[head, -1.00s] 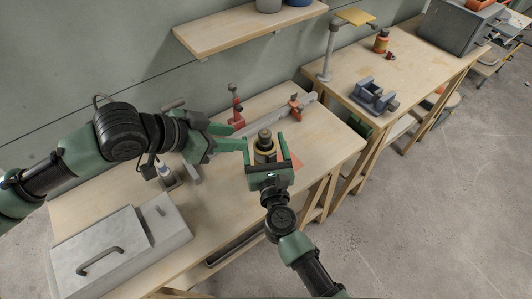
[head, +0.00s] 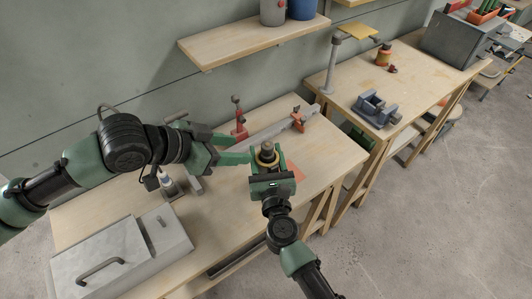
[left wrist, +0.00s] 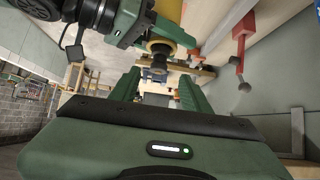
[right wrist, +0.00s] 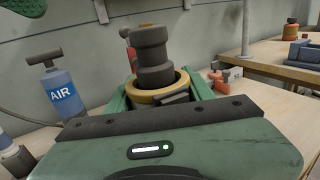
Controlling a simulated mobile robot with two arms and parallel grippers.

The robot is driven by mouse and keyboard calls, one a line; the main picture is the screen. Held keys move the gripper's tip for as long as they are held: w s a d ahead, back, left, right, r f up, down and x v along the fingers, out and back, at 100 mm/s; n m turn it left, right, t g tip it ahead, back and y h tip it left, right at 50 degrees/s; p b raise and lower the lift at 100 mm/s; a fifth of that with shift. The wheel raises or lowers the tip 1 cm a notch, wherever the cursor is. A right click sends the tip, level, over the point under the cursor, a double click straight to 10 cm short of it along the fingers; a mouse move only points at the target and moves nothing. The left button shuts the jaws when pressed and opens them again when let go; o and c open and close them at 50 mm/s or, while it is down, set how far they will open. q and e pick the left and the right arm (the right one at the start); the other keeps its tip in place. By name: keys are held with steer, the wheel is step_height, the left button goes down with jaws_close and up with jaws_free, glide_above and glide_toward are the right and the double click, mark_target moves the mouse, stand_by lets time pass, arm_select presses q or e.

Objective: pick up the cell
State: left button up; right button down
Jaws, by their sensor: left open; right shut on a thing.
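What looks to be the cell (head: 267,153) is a stepped dark cylinder with a brass-coloured ring. My right gripper (head: 267,164) is shut on it and holds it upright over the near bench. In the right wrist view the cell's dark top (right wrist: 152,55) stands up between the fingers. My left gripper (head: 243,147) is open and empty, with its fingers pointing at the cell from the left. In the left wrist view the cell (left wrist: 159,48) shows beyond and between the open fingers (left wrist: 158,88). I cannot tell whether they touch it. The cell's lower part is hidden in the head view.
A grey lidded box (head: 120,255) stands at the bench's front left. A second bench holds a blue-grey vise (head: 376,107).

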arm_select(q)
steer(key=d+f+n+g+h, duration=0.1)
steer(key=d+n+h, duration=0.15)
steer(key=n, duration=0.25)
steer(key=n+t+h, duration=0.4)
steer(key=n, duration=2.5)
glide_toward(267, 148)
steer(key=w+d+f, duration=0.1)
steer(key=w+d, duration=0.1)
steer(key=shift+d+f, duration=0.3)
steer(key=shift+f, duration=0.05)
steer(key=shift+n, duration=0.6)
steer(key=x, duration=0.7)
steer(key=shift+w+r, duration=0.25)
steer(key=shift+w, duration=0.05)
